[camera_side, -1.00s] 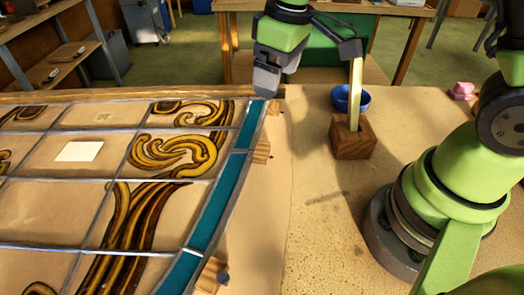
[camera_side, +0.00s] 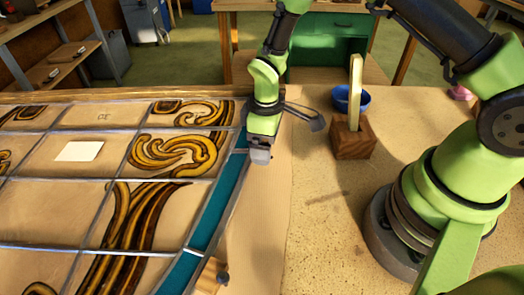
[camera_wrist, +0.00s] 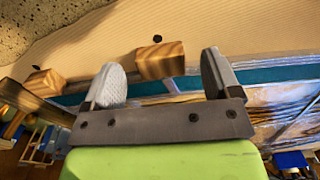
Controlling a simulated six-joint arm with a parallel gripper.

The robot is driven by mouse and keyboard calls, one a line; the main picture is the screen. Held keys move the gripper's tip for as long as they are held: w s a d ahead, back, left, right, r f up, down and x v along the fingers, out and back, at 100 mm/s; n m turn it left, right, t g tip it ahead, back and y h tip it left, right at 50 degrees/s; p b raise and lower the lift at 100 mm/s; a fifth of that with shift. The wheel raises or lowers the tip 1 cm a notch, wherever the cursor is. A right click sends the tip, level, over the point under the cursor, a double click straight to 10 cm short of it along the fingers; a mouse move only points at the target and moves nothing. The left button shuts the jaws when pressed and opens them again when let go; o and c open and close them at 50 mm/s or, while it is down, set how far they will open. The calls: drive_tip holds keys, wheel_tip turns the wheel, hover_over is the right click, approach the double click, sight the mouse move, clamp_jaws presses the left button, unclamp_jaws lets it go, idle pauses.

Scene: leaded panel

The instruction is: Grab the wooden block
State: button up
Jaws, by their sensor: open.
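A small wooden block (camera_wrist: 162,60) lies against the outer edge of the leaded panel in the wrist view. It sits ahead of the gap between the fingers of my gripper (camera_wrist: 163,76), which is open and empty. In the side view my gripper (camera_side: 260,155) is low over the panel's blue-green border (camera_side: 212,205) and hides that block. A second small block (camera_wrist: 44,82) lies to the left in the wrist view. Another block (camera_side: 211,277) shows at the panel's near edge in the side view.
A larger wooden block (camera_side: 352,143) with an upright pale stick stands to the right, in front of a blue bowl (camera_side: 350,99). The leaded panel (camera_side: 40,215) fills the left of the table. The speckled tabletop (camera_side: 320,235) between panel and arm base is mostly clear.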

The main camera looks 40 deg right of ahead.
drive_tip(key=shift+f, duration=0.95)
drive_tip(key=shift+c, duration=0.2)
drive_tip(key=c, duration=1)
drive_tip(key=shift+o, duration=0.2)
